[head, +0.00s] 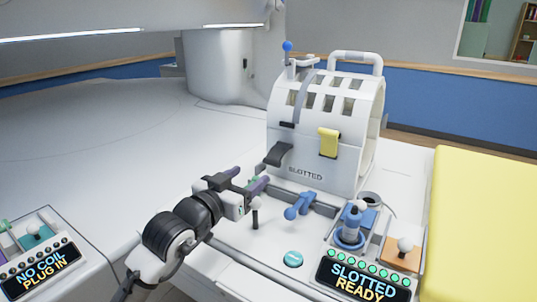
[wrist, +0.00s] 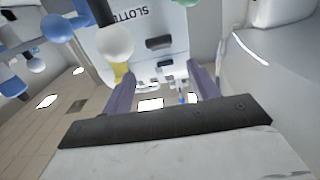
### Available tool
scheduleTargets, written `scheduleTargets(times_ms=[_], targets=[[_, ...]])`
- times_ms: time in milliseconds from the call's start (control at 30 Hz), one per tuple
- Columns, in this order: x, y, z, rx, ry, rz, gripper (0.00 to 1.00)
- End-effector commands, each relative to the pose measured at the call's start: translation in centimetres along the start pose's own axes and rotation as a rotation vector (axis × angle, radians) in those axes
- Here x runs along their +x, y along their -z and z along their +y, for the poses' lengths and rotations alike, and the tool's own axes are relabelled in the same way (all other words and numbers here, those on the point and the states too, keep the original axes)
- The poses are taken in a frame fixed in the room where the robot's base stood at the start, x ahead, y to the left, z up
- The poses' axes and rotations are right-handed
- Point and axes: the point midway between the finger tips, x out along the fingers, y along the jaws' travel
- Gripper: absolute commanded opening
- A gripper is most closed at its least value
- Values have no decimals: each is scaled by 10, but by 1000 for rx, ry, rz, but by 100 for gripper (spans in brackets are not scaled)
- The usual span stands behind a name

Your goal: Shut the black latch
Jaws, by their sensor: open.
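The black latch (head: 278,154) is on the lower left front of the white slotted coil (head: 310,150). It stands out from the shell, tilted toward the lower left, below a small dark slot piece (head: 287,125). In the wrist view a dark piece that looks like the latch (wrist: 158,43) shows near the SLOTTED lettering. My gripper (head: 247,178) is to the lower left of the latch, apart from it. Its purple fingers are spread with nothing between them; they also show in the wrist view (wrist: 165,85).
A yellow latch (head: 329,141) lies against the coil's front. A yellow pad (head: 485,220) is at right.

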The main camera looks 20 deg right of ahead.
Motion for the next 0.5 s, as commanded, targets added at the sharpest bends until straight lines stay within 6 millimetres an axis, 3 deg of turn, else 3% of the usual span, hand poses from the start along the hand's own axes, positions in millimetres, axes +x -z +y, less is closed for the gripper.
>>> scheduleTargets(times_ms=[300, 500], targets=[[69, 4, 1, 1, -3, -1, 60], [100, 2, 1, 1, -2, 0, 60]])
